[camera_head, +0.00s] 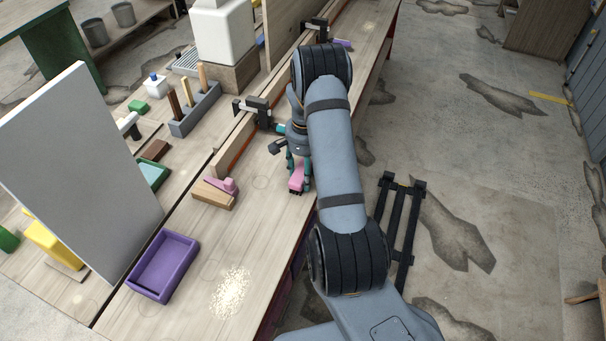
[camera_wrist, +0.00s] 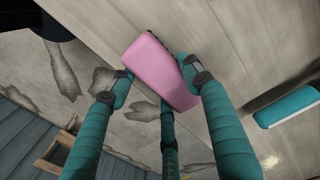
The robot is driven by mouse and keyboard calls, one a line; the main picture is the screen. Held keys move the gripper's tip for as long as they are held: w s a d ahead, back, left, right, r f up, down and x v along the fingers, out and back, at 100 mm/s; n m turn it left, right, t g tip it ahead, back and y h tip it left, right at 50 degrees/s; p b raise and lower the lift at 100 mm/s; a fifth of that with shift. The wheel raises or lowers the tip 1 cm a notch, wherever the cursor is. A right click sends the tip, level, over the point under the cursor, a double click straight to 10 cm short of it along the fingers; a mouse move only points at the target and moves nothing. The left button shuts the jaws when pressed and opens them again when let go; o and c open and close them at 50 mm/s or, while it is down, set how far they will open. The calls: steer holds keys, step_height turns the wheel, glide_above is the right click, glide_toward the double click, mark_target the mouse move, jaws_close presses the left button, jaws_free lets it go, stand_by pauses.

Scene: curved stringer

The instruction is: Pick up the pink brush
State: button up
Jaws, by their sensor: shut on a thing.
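The pink brush (camera_head: 297,179) is at the right edge of the workbench (camera_head: 257,235) in the head view, under my gripper (camera_head: 298,165). In the wrist view the pink brush (camera_wrist: 160,68) shows as a smooth pink block with a dark underside edge. My gripper (camera_wrist: 155,82) has teal fingers on either side of it, with a third finger below, and is shut on it. Whether the brush touches the bench or is slightly above it I cannot tell.
A wooden block with a pink piece (camera_head: 215,193) lies to the left. A purple tray (camera_head: 163,266) stands nearer, beside an upright grey panel (camera_head: 80,170). A teal-ended object (camera_wrist: 288,107) lies on the bench in the wrist view.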

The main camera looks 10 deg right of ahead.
steer(key=shift+r, duration=0.45)
step_height(320, 180, up, 3)
steer(key=shift+w+f+b, duration=0.1)
steer(key=shift+f+b, duration=0.1)
steer(key=shift+b, duration=0.55)
steer(key=s+d+r+b, duration=0.1)
steer(key=s+d+r, duration=0.1)
steer(key=d, duration=0.1)
steer(key=s+d+r+b, duration=0.1)
steer(key=s+d+r, duration=0.1)
steer(key=d+r, duration=0.1)
steer(key=s+d+r, duration=0.2)
steer(key=s+d, duration=0.1)
steer(key=shift+d+r+b, duration=0.2)
steer(key=shift+d+b, duration=0.05)
steer(key=shift+b, duration=0.15)
steer(key=shift+c, duration=0.2)
steer(key=o, duration=0.6)
steer(key=c, duration=0.3)
steer(key=shift+c, duration=0.3)
